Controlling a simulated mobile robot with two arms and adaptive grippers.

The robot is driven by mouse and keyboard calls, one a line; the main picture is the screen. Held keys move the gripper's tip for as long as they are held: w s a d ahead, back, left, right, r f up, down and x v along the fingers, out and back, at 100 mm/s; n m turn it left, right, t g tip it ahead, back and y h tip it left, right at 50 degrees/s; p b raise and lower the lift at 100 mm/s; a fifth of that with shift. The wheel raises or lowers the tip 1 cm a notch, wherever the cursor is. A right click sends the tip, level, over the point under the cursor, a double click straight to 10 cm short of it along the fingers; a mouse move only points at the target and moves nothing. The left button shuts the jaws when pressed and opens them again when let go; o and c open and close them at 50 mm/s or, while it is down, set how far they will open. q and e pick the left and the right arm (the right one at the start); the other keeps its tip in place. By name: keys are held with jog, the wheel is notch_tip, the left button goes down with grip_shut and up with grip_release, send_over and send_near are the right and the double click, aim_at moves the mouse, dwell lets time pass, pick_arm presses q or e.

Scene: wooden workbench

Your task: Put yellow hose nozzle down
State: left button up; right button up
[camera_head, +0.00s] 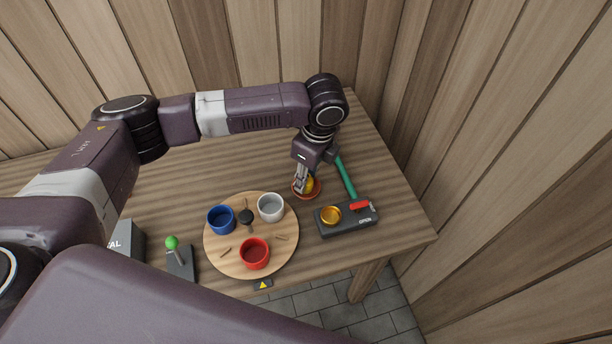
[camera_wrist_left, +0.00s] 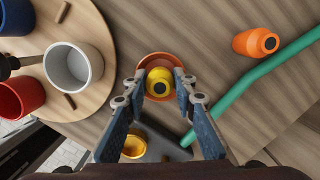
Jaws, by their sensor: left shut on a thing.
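The yellow hose nozzle (camera_wrist_left: 160,82) is between the fingers of my left gripper (camera_wrist_left: 157,90), which is shut on it. In the head view the left gripper (camera_head: 303,188) points down at the right part of the bench, with a bit of the yellow nozzle (camera_head: 310,184) beside its fingers. A round terracotta dish (camera_wrist_left: 146,64) is below and around the nozzle; its rim also shows in the head view (camera_head: 314,195). I cannot tell whether the nozzle touches the dish. My right gripper is not in view.
An orange nozzle-like piece (camera_wrist_left: 250,42) and a green bar (camera_head: 346,177) lie to the right. A dark box (camera_head: 345,226) with a gold cup (camera_head: 331,215) and red lever is near. A round wooden board (camera_head: 226,265) holds blue, white and red cups.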

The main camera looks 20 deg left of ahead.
pick_arm(q)
jog(key=o, duration=1)
jog(key=shift+f, duration=0.1)
jog(key=r, duration=0.4)
jog(key=d+r, duration=0.1)
jog(key=r, duration=0.3)
jog(key=r+b, duration=0.1)
jog(key=r, duration=0.3)
jog(key=shift+s+d+r, duration=0.1)
jog(key=shift+s+d, duration=0.15)
jog(key=shift+d, duration=0.1)
